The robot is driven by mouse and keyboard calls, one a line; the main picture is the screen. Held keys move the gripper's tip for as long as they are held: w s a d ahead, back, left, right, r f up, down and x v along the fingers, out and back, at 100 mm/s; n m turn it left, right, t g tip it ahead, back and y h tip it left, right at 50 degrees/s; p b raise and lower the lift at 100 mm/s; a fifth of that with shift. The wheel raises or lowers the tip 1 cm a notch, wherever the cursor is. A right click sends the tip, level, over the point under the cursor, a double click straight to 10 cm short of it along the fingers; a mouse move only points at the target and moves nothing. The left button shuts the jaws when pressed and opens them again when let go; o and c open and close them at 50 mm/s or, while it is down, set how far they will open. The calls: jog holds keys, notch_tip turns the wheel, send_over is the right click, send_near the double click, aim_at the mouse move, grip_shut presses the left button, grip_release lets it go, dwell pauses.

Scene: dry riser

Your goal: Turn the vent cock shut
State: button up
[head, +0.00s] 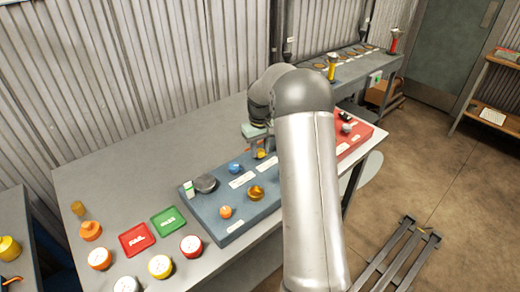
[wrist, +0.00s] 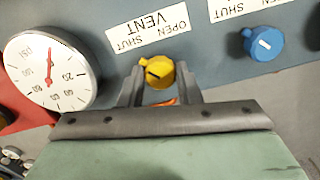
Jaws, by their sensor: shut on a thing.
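The vent cock is a yellow knob (wrist: 158,72) beside a white label (wrist: 148,32) reading VENT, OPEN and SHUT, upside down in the wrist view. A small nub on the knob points up and left, toward the word SHUT. My gripper (wrist: 160,88) is shut on the knob, with one finger on each side. In the head view my gripper (head: 259,147) is over the blue-grey panel (head: 215,215). A bit of the yellow knob (head: 260,154) shows below it, and my arm hides part of the panel.
A round gauge (wrist: 50,73) is left of the knob in the wrist view, and a blue knob (wrist: 263,43) is to the right. In the head view, red (head: 137,239) and green (head: 169,221) trays lie on the bench. A red panel (head: 352,138) is behind my arm.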

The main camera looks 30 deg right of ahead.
aim_at(260, 151)
jog(key=shift+w+r+n, duration=0.1)
jog(key=shift+n, duration=0.5)
jog(key=o, duration=1)
jog(key=shift+c, duration=0.2)
notch_tip(260, 151, up, 17)
jog(key=b, duration=0.1)
jog(key=shift+r, duration=0.2)
